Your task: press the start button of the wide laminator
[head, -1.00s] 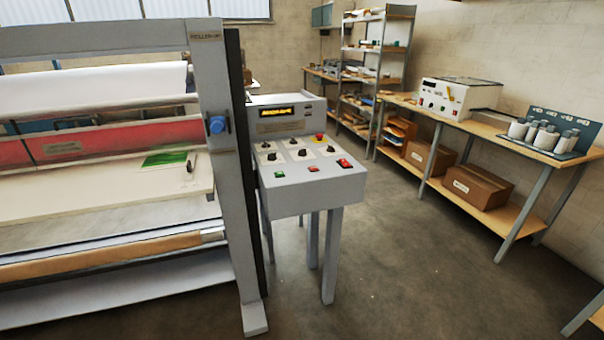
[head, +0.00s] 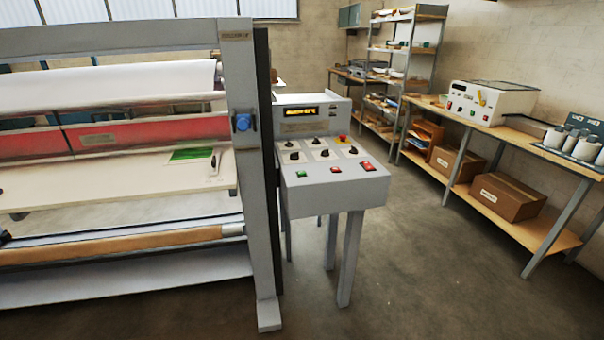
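The wide laminator (head: 245,170) fills the left side of the head view, with a white roll, a red band and a pale feed table. Its grey control console (head: 335,195) stands just right of the frame post on thin legs. On the console's front strip are a green button (head: 301,174), a red button (head: 335,170) and a larger red switch (head: 367,166). Several black knobs and a red emergency stop on yellow (head: 342,139) sit behind them, below a lit amber display (head: 300,112). Neither of my grippers can be made out.
A side bench (head: 500,135) along the right wall carries a smaller white machine (head: 488,103) and several grey cylinders (head: 575,141). Cardboard boxes (head: 507,196) lie on its lower shelf. A shelf rack (head: 405,60) stands behind. The floor (head: 430,280) before the console is clear.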

